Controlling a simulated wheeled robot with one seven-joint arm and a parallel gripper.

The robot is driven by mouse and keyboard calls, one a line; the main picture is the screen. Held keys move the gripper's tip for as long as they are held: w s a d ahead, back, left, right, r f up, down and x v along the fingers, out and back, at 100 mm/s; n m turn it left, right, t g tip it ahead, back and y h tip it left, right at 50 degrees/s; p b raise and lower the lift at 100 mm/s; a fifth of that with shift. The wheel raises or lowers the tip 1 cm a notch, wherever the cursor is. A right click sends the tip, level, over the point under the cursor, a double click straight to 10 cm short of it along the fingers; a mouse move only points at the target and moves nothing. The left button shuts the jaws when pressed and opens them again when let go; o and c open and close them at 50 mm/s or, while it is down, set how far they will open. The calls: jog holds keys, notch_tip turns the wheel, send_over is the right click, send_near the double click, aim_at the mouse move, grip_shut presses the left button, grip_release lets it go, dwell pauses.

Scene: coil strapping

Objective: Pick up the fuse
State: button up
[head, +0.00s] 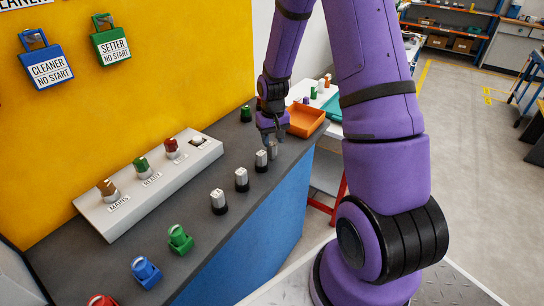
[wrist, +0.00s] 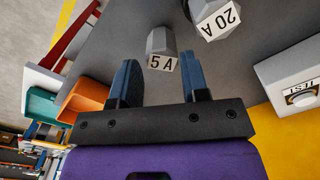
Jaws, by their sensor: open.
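Several grey fuses with dark bases stand upright in a row on the dark bench top, among them a near one (head: 219,201), a middle one (head: 241,179) and a farther one (head: 261,160). In the wrist view a grey fuse labelled 5 A (wrist: 160,42) stands just ahead of the gap between my fingers. A fuse labelled 20 A (wrist: 213,18) stands beyond it to the right. My gripper (wrist: 161,72) is open and empty, with one blue finger on each side. In the head view my gripper (head: 268,138) is at the far end of the row, its fingertips partly hidden.
A white panel (head: 155,185) with coloured knobs lies left of the row. Green (head: 180,239), blue (head: 146,272) and red (head: 102,300) pieces stand at the near edge. An orange tray (head: 306,120) is beyond my gripper. A yellow board (head: 150,110) rises behind.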

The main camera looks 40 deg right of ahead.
aim_at(272, 145)
notch_tip(272, 145, down, 5)
jog(key=shift+a+r, duration=0.1)
dwell(0.3)
jog(key=c, duration=0.6)
